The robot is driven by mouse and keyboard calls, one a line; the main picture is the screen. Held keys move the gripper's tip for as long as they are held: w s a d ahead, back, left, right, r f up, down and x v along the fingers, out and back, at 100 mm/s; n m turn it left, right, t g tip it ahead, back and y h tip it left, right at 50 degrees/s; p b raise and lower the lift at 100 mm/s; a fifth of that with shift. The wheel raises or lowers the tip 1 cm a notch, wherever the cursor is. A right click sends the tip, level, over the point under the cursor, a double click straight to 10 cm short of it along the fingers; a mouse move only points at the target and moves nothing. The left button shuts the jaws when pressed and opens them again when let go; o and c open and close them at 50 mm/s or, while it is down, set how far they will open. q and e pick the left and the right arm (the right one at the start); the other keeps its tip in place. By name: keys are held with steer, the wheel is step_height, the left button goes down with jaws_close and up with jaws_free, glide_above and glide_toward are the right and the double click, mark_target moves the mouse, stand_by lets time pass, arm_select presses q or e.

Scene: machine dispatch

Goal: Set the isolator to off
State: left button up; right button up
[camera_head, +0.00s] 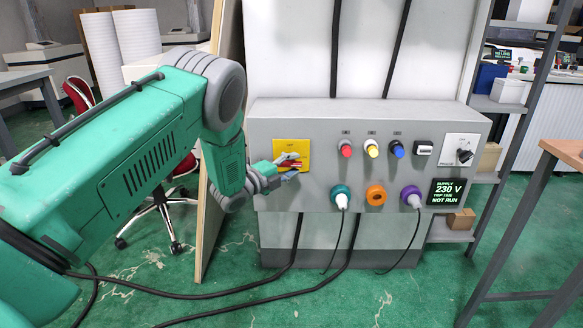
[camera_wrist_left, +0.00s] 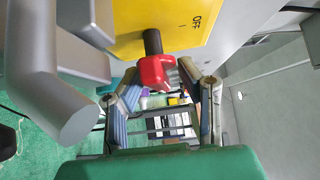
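The isolator is a yellow plate (camera_head: 304,146) with a red handle, at the upper left of the grey panel in the head view. The left wrist view shows the plate (camera_wrist_left: 190,25) with the word OFF and the red handle (camera_wrist_left: 156,73) on a dark shaft. My left gripper (camera_head: 287,172) is at the lower part of the isolator and partly covers it. In the left wrist view its fingers (camera_wrist_left: 163,101) are spread, one on each side of the handle; I cannot tell whether they touch it. My right gripper is in neither view.
The grey panel (camera_head: 265,130) also carries red, yellow and blue buttons, a rotary switch (camera_head: 464,155), and several round sockets with plugs and cables. A display (camera_head: 447,191) reads 230 V and NOT RUN. A wooden board (camera_head: 205,225) stands close left of the panel. Cables lie on the floor.

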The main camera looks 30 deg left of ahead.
arm_select(q)
steer(key=shift+a, duration=0.1)
jaws_close()
steer(key=shift+s+a, duration=0.1)
steer(key=shift+a, duration=0.2)
